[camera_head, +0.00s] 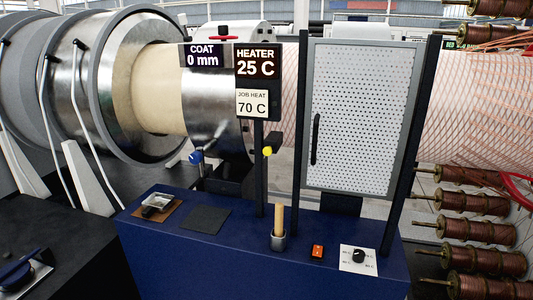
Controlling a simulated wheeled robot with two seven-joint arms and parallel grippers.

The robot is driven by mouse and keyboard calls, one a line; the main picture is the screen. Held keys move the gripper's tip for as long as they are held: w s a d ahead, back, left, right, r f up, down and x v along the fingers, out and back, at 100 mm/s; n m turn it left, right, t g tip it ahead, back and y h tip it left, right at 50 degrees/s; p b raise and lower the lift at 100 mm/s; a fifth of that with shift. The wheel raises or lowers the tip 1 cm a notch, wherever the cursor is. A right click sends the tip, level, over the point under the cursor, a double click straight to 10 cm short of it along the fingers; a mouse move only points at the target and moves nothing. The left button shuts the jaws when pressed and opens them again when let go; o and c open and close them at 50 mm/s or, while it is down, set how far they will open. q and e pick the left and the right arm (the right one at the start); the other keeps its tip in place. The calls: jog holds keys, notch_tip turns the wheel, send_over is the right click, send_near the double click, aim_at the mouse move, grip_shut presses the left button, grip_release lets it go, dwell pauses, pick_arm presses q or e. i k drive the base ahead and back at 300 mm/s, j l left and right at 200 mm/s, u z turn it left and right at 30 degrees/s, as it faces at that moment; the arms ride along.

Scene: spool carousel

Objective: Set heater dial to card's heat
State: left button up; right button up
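The heater dial is a small black knob (358,256) on a white plate (346,265) at the right of the blue console's top. Small heat labels surround the knob, too small to read surely, and its pointer direction cannot be told. The job card (252,103) on the post reads "JOB HEAT 70 C". Above it, the heater display (256,61) reads "HEATER 25 C". Neither of my grippers shows in the head view.
The blue console (230,262) also carries an orange switch (318,251), a wooden peg in a grey holder (278,230) and a dark pad (206,219). A perforated door (362,120) stands behind the dial. Copper spools (487,260) line the right side.

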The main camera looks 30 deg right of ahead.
aim_at(359, 255)
jog(key=z, duration=1.2)
